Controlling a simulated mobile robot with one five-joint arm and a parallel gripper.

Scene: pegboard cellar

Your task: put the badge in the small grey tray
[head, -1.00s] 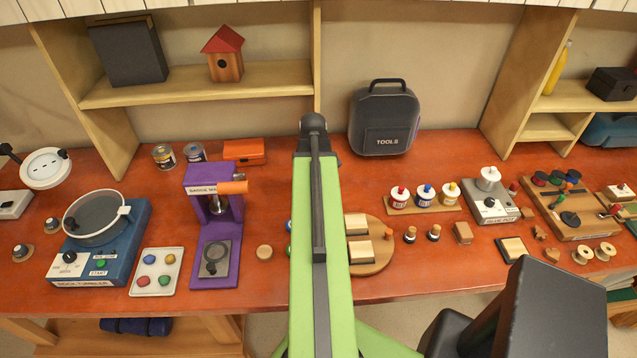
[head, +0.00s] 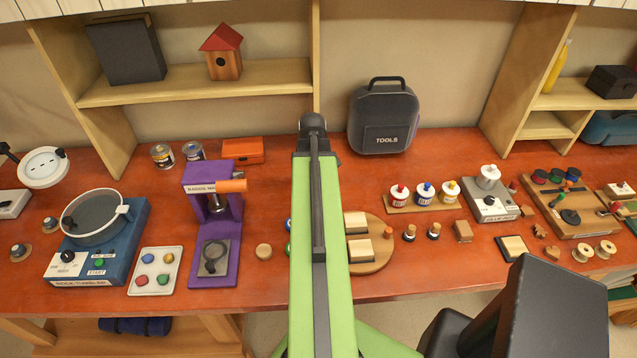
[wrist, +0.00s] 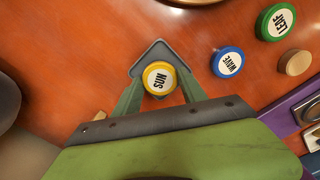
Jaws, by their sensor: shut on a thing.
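A yellow SUN badge (wrist: 159,77) sits between the two fingers of my gripper (wrist: 157,80) in the wrist view, and the gripper is shut on it. A grey angular edge (wrist: 157,45) surrounds the badge's far side; I cannot tell whether it is the small grey tray or part of the fingertips. A blue WAVE badge (wrist: 228,62) and a green LEAF badge (wrist: 276,22) lie on the table to the right, apart from the gripper. In the head view my arm hides the gripper and the held badge. No small grey tray shows clearly there.
A plain wooden disc (wrist: 295,62) lies beside the LEAF badge. The purple badge maker (head: 214,225) stands left of my arm, with a pale tray of coloured stones (head: 136,287) beyond it. A round wooden board (head: 372,264) is just right of the arm.

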